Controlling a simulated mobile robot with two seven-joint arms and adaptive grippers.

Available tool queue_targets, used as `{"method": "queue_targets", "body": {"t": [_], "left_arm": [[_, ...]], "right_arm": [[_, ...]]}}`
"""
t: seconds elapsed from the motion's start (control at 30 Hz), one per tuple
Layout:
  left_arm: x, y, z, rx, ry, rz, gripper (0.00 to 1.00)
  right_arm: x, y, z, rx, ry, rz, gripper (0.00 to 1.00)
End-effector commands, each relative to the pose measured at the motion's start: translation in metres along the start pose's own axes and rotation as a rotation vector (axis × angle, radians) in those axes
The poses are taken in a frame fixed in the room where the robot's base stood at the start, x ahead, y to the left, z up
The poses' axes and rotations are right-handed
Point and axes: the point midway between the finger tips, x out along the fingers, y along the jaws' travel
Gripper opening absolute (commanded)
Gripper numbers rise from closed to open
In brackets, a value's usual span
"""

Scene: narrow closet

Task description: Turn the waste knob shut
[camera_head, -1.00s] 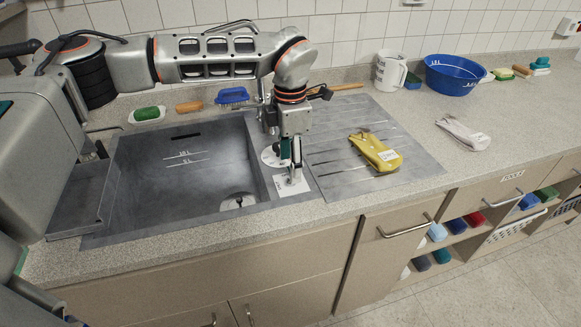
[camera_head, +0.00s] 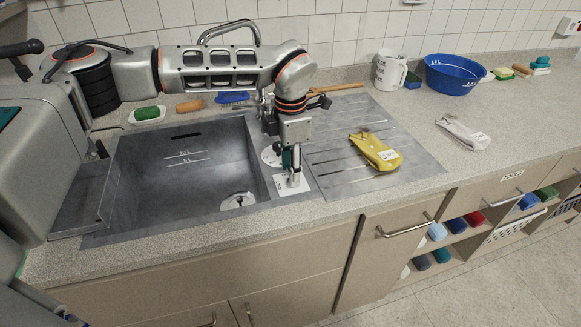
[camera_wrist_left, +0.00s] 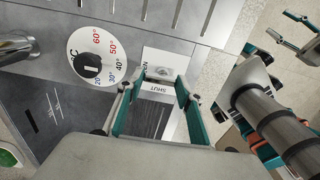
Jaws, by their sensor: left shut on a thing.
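The waste knob (camera_wrist_left: 160,74) is a small grey piece on a white plate (camera_wrist_left: 172,66) lettered OPEN and SHUT. In the head view the plate (camera_head: 301,186) lies beside the sink, and my gripper hides most of the knob. My left gripper (camera_head: 291,178) points straight down and is shut on the knob. In the left wrist view its teal fingers (camera_wrist_left: 157,92) stand on either side of the knob. The knob's exact angle is hard to tell. My right gripper (camera_wrist_left: 286,27) shows at the upper right of the wrist view, fingers apart and empty.
The round temperature dial (camera_wrist_left: 108,43) sits close beside the plate. The sink (camera_head: 150,190) has a drain (camera_head: 238,201) and looks empty. A yellow cloth item (camera_head: 376,151) lies on the drainer. A white jug (camera_head: 389,69) and blue basin (camera_head: 459,74) stand farther right.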

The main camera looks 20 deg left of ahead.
Motion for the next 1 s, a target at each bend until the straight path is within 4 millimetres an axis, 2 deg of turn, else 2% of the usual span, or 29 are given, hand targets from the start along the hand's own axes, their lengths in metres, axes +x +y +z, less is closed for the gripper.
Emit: {"method": "queue_targets", "body": {"t": [0.37, 1.0], "left_arm": [[-0.0004, 0.0001, -0.0008, -0.207, -0.001, 0.000, 0.14], [0.0003, -0.0014, -0.0028, -0.812, -0.001, 0.000, 0.14]], "right_arm": [[-0.0014, 0.0004, -0.0027, 0.000, 0.001, 0.000, 0.40], [-0.0007, 0.0002, -0.0017, 0.000, 0.001, 0.000, 0.40]]}}
